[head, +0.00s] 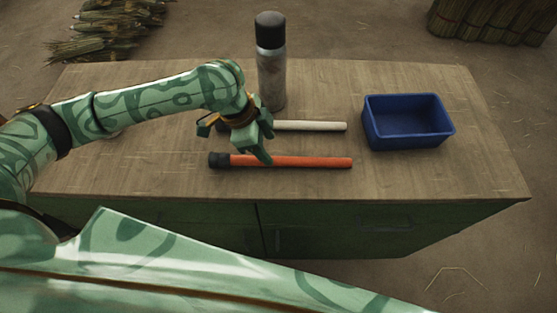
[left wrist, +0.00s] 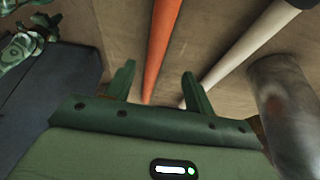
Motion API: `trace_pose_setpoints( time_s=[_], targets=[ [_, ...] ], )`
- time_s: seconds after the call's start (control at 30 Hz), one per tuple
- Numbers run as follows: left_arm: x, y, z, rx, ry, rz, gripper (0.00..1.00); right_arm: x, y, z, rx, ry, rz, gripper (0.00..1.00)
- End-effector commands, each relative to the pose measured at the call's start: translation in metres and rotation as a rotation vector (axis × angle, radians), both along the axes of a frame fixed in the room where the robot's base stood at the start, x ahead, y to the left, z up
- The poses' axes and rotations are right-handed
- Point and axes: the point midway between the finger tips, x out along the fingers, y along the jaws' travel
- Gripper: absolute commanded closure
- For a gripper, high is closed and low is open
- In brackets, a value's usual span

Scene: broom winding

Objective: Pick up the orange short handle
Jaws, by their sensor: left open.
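The orange short handle (head: 300,162) lies flat across the table, with a black end at its left. It also shows in the left wrist view (left wrist: 160,45), running between the two fingers of my left gripper. My left gripper (head: 262,150) is open, just above and behind the handle near its black end, with a finger overlapping the handle in the head view. In the left wrist view my open left gripper (left wrist: 160,85) has nothing clamped in it. Whether a finger touches the handle I cannot tell. My right gripper is not in view.
A white handle (head: 315,126) lies parallel behind the orange one. A grey bottle with a black cap (head: 271,70) stands behind it. An empty blue bin (head: 408,125) sits at the right of the wooden table (head: 440,180). The table's front right is clear.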

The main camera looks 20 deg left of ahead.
Motion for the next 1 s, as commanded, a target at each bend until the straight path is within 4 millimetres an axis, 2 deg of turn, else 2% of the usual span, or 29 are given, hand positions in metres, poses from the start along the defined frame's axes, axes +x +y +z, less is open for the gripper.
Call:
trace_pose_setpoints(
  time_s=[0.3,0.53,0.57,0.73,1.0],
  targets=[
    [-0.004,-0.016,-0.046,-0.001,0.003,0.0,0.46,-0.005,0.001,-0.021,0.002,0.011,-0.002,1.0],
    [-0.003,-0.018,-0.046,0.0,0.0,-0.001,0.46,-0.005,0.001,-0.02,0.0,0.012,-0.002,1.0],
    [-0.003,-0.018,-0.046,0.0,0.0,-0.001,0.52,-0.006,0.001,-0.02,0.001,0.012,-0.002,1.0],
    [-0.003,-0.017,-0.046,0.0,0.0,0.0,0.99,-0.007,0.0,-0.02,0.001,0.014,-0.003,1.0],
    [-0.002,-0.017,-0.046,0.0,-0.001,-0.001,1.0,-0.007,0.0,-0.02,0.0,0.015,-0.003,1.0]
  ],
)
